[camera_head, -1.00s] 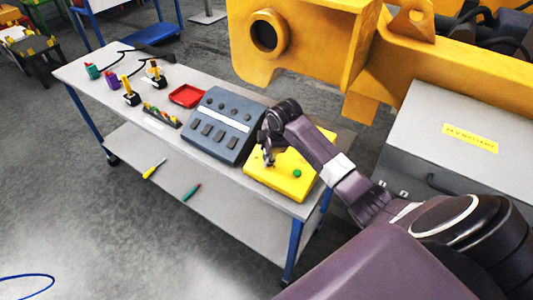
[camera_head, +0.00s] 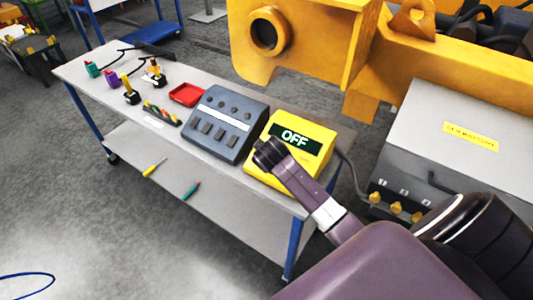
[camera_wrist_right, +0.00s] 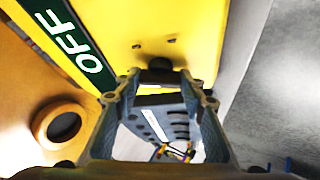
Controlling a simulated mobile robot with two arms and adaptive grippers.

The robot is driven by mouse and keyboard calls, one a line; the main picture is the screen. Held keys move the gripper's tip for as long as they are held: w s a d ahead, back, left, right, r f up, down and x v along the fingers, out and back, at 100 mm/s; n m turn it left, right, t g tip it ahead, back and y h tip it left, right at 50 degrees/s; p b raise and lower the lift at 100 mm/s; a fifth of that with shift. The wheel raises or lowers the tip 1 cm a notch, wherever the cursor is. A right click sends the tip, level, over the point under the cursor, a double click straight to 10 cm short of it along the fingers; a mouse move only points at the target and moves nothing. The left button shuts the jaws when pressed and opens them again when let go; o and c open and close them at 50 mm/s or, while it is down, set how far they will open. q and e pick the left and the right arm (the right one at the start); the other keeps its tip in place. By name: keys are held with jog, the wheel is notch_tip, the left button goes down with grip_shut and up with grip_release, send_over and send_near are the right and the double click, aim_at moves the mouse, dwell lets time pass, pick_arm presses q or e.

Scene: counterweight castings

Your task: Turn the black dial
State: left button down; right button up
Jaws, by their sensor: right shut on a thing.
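The yellow control box (camera_head: 312,127) stands at the near right end of the workbench, with a dark green OFF sign (camera_head: 294,139) on it. The sign also shows in the right wrist view (camera_wrist_right: 70,40). In that view the black dial (camera_wrist_right: 159,64) is a small dark knob on the yellow face, partly covered by my fingers. My right gripper (camera_wrist_right: 160,75) is shut on the dial. In the head view my right wrist (camera_head: 270,152) hides the fingers, the dial and the lower part of the box face. My left gripper is not in view.
A blue-grey console (camera_head: 225,125) with buttons stands directly left of the yellow box. A red tray (camera_head: 186,95) and small joysticks lie farther left. A large yellow machine (camera_head: 310,45) rises behind the bench. A grey cabinet (camera_head: 450,110) stands at right.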

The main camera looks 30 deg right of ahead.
jog(key=shift+a+f+m+h, duration=0.15)
jog(key=shift+m+h, duration=0.25)
jog(key=shift+m, duration=0.6)
jog(key=m+h+b, duration=0.1)
jog(key=m+b, duration=0.1)
jog(key=m, duration=0.1)
jog(key=shift+a+f, duration=0.1)
jog(key=m+h+b, duration=0.1)
jog(key=m+b, duration=0.1)
jog(key=m, duration=0.1)
jog(key=shift+m+g+h+b, duration=0.3)
jog(key=shift+g+h+b, duration=0.1)
jog(key=shift+m+b, duration=0.4)
jog(key=shift+m, duration=0.1)
jog(key=shift+h, duration=0.3)
jog(key=o, duration=1.2)
jog(key=shift+c, duration=0.2)
jog(key=shift+r, duration=0.2)
jog(key=shift+r, duration=0.1)
